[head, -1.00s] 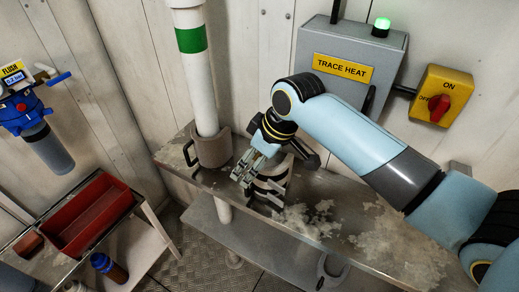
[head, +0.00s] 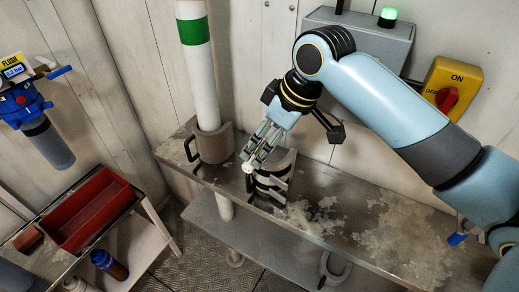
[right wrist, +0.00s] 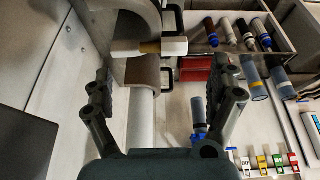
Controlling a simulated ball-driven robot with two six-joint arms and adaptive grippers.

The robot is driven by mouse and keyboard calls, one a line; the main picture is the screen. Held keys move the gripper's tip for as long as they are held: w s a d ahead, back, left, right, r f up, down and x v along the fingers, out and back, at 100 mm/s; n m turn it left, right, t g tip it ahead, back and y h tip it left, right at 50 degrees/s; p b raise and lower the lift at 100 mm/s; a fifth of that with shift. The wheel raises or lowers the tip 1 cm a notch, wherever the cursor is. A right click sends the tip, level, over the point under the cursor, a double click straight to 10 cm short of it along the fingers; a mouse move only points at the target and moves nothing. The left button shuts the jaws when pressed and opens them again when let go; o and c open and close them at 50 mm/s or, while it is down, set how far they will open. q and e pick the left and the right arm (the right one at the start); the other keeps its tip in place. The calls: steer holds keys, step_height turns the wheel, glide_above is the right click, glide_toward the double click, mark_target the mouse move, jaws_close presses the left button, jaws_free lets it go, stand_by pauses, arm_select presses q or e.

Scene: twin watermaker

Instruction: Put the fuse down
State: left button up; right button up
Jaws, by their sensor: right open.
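My right gripper (head: 252,160) is open above the metal bench (head: 350,215), close to a loose curved clamp piece (head: 272,182). In the right wrist view its two fingers (right wrist: 167,88) stand wide apart. A slim cylinder with a tan middle and a white end, which looks like the fuse (right wrist: 150,47), lies crosswise beyond the fingertips, near the curved pieces. I see a gap between it and each finger. In the head view only a small white end shows at the fingertips; the fingers hide the rest. My left gripper is not in view.
A white pipe (head: 200,90) with a green band stands in a clamp (head: 213,145) left of the gripper. A red tray (head: 90,212) and bottles (head: 108,263) are at lower left. The grey heater box (head: 365,42) and yellow switch (head: 450,85) are behind. The bench's right part is clear.

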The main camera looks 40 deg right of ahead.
mark_target(256, 155)
steer(key=p+x, duration=0.1)
steer(key=x, duration=0.5)
steer(key=shift+a+f, duration=0.2)
steer(key=shift+f, duration=0.05)
steer(key=shift+r, duration=0.1)
steer(key=c, duration=1.3)
